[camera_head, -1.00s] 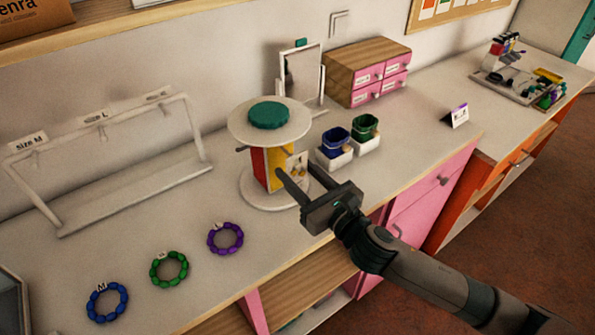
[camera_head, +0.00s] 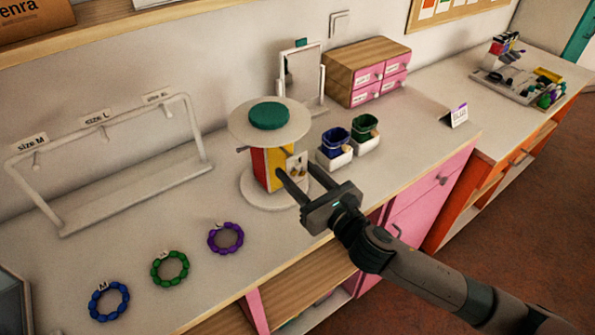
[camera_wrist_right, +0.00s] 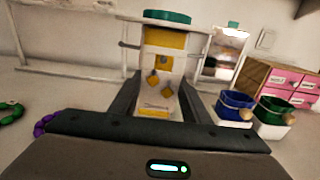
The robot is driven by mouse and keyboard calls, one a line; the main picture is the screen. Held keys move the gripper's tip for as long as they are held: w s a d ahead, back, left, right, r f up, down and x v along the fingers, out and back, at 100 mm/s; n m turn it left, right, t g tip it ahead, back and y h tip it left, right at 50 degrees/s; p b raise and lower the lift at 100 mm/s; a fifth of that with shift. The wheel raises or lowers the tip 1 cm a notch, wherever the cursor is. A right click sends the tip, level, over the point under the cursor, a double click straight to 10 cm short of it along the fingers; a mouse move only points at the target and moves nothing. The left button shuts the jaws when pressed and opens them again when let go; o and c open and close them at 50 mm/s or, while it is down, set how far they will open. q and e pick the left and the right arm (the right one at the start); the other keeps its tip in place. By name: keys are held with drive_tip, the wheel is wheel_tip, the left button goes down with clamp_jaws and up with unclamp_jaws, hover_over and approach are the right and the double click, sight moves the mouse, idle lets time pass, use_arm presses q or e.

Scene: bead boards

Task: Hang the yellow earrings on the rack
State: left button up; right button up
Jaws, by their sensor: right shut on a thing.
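The rack is a round stand with white discs (camera_head: 238,121), a teal knob (camera_head: 269,115) on top and red and yellow panels (camera_head: 257,168) between the discs. It also shows in the wrist view with its teal top (camera_wrist_right: 167,17). A pale card with yellow earrings (camera_head: 297,164) is at the stand's front right side. In the wrist view the earrings (camera_wrist_right: 167,92) hang on the card between my fingers. My right gripper (camera_head: 293,173) is shut on this card, close against the stand. Whether the card touches a peg is hidden. My left gripper is not in view.
Blue (camera_head: 334,142) and green (camera_head: 364,128) small bins stand right of the rack, close to my gripper. A mirror (camera_head: 303,76) and a drawer box (camera_head: 368,70) are behind. Left are a white bracelet stand (camera_head: 135,192) and bracelets (camera_head: 170,268) on the counter.

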drive_tip(key=shift+d, duration=0.1)
drive_tip(key=s+d+m+t+h, duration=0.1)
drive_tip(key=d+m+h, duration=0.1)
drive_tip(key=d, duration=0.5)
drive_tip(key=s+d+r+m+t+h+b, duration=0.1)
drive_tip(key=s+d+m+h, duration=0.1)
drive_tip(key=d+h, duration=0.3)
drive_tip(key=s+d+r+m+t+h, duration=0.1)
drive_tip(key=d+m+h, duration=0.2)
drive_tip(key=d, duration=0.5)
drive_tip(key=shift+s+d+r+h, duration=0.2)
drive_tip(key=shift+s+d+h, duration=0.1)
drive_tip(key=shift+s+d, duration=0.1)
